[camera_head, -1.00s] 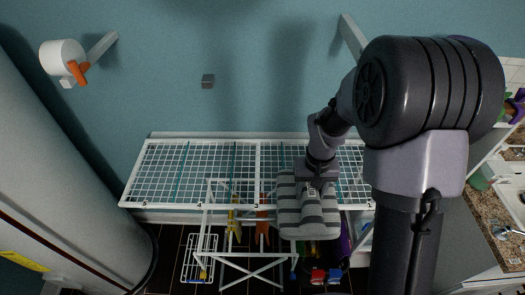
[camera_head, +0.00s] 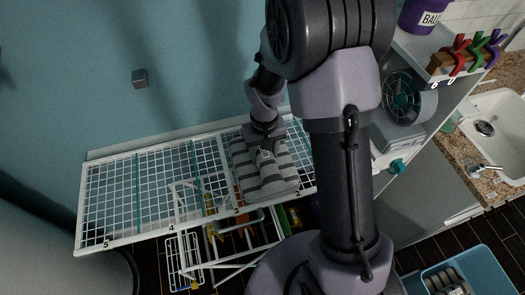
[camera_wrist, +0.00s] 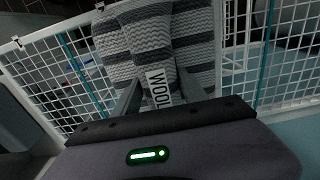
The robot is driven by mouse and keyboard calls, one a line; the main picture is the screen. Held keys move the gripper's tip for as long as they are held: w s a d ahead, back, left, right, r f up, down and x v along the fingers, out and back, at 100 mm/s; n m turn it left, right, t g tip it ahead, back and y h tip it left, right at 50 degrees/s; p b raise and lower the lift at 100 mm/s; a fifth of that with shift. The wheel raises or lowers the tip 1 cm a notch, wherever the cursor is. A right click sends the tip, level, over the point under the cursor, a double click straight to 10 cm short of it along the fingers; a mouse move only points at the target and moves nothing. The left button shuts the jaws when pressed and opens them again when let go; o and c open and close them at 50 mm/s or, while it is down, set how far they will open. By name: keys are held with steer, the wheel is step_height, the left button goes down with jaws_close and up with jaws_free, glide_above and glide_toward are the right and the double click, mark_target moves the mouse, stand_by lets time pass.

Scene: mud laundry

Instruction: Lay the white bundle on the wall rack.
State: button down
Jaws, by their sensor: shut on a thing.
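The bundle (camera_head: 266,181) is striped grey and white, with a white label reading "WOOL" in the wrist view (camera_wrist: 158,86). My gripper (camera_head: 264,143) is shut on its middle from above; in the wrist view its fingers (camera_wrist: 160,92) stand on either side of the labelled band. The wall rack (camera_head: 110,190) is a white wire shelf with numbered sections. The bundle is over the section between the numbers 3 and 2, near the front edge. I cannot tell whether it touches the wires.
The rack's left sections are bare. A folding white frame (camera_head: 215,260) and coloured items are below it. A shelf unit with a purple tub (camera_head: 424,14), a coloured hook rail (camera_head: 462,58) and a sink (camera_head: 495,130) are right. A blue bin (camera_head: 485,262) holds another striped item.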

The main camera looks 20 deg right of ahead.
steer(key=shift+f, duration=0.15)
steer(key=c, duration=0.6)
jaws_free()
step_height(320, 180, up, 19)
steer(key=s+m+t+p, duration=0.1)
steer(key=s+p, duration=0.2)
steer(key=s+a+r+m+t, duration=0.1)
steer(key=s+r, duration=0.2)
steer(key=s, duration=0.2)
steer(key=s+a+r+m+t+y, duration=0.1)
steer(key=s+r+t, duration=0.1)
steer(key=s, duration=0.3)
steer(key=s+a+r+m+t+y, duration=0.1)
steer(key=s+a+r, duration=0.1)
steer(key=s+r, duration=0.3)
steer(key=shift+t, duration=0.4)
